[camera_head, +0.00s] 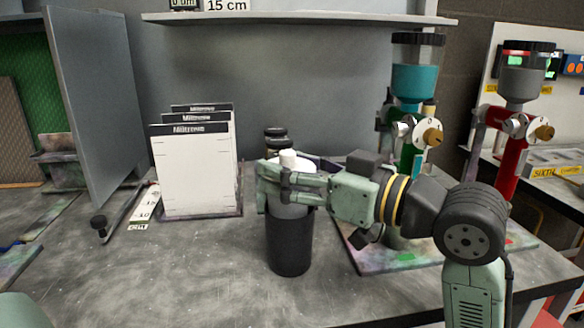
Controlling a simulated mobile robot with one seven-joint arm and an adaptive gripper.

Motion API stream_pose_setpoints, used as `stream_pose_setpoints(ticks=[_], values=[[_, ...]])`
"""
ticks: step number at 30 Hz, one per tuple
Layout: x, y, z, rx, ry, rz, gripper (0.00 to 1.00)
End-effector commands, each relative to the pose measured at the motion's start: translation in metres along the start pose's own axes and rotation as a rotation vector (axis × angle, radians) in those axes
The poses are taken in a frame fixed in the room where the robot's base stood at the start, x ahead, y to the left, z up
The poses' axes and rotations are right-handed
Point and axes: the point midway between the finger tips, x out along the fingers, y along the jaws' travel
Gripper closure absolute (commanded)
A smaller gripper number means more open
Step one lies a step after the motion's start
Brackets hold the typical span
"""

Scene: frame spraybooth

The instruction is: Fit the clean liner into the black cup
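The black cup (290,248) stands upright on the bench near the middle of the view. A pale grey cylindrical piece, which looks like the liner (290,211), shows right above the cup's rim, in line with it. Its lower end is hidden by the cup wall, so how deep it sits cannot be seen. My gripper (284,186) comes in level from the right, its fingers on either side of the liner's upper part, and appears shut on it. A white knob-like part (288,158) stands up between the fingers. The fingers hide much of the liner's top.
A dark-capped jar (276,136) stands just behind. Teal (414,80) and red (506,150) spray stands are at right. The bench front left of the cup is clear.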

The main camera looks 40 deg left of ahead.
Motion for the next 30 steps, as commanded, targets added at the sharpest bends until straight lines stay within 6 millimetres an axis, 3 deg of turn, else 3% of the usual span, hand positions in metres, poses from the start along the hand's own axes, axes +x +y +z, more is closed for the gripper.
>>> stream_pose_setpoints(ticks=[8,17,21,30], values=[[0.0,0.0,-0.001,0.0,0.0,0.0,0.21],[0.0,0.0,-0.002,0.0,0.001,0.0,0.21],[-0.001,0.0,-0.014,-0.001,0.001,0.001,0.21],[-0.066,0.001,-0.007,0.0,0.003,0.005,0.21]])
